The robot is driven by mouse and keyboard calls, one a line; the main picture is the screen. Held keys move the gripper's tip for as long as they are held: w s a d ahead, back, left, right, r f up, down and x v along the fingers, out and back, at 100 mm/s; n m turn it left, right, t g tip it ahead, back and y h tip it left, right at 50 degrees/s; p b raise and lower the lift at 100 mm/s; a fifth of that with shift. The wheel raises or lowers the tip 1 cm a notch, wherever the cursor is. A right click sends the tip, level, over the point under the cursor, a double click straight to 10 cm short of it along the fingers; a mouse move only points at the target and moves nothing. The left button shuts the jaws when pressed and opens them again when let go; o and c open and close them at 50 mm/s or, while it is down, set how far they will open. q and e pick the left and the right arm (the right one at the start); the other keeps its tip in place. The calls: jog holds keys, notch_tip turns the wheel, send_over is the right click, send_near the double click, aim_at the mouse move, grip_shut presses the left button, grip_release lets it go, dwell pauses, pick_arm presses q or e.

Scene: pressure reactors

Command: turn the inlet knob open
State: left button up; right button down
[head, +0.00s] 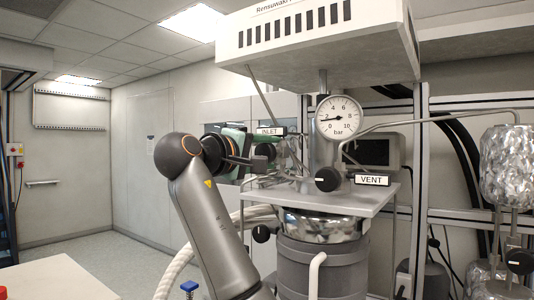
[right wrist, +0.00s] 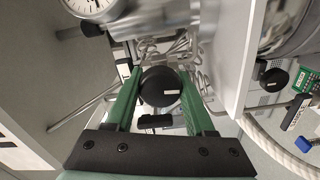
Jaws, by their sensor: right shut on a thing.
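The inlet knob (head: 264,151) is a round black knob under the INLET label (head: 270,131), on the left side of the reactor head. In the right wrist view the knob (right wrist: 161,87) shows a short white mark, lying nearly horizontal in the picture. My right gripper (right wrist: 161,80) has its two green fingers on either side of the knob and is shut on it. In the head view the right gripper (head: 262,148) reaches the knob from the left, and my wrist partly hides the contact. My left gripper is in neither view.
The vent knob (head: 327,179) with its VENT label (head: 371,180) sits right of the inlet. A pressure gauge (head: 338,117) stands above, its needle pointing left. The reactor vessel (head: 322,262) is below the metal shelf (head: 345,199). Thin pipes run close around the knob.

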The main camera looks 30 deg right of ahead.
jog(key=shift+n, duration=0.7)
jog(key=shift+c, duration=1.3)
grip_release()
jog(key=shift+a, duration=0.1)
jog(key=b+v, duration=0.3)
jog(key=v, duration=0.9)
jog(key=shift+a, duration=0.2)
jog(key=shift+s+f, duration=0.1)
jog(key=shift+s, duration=0.05)
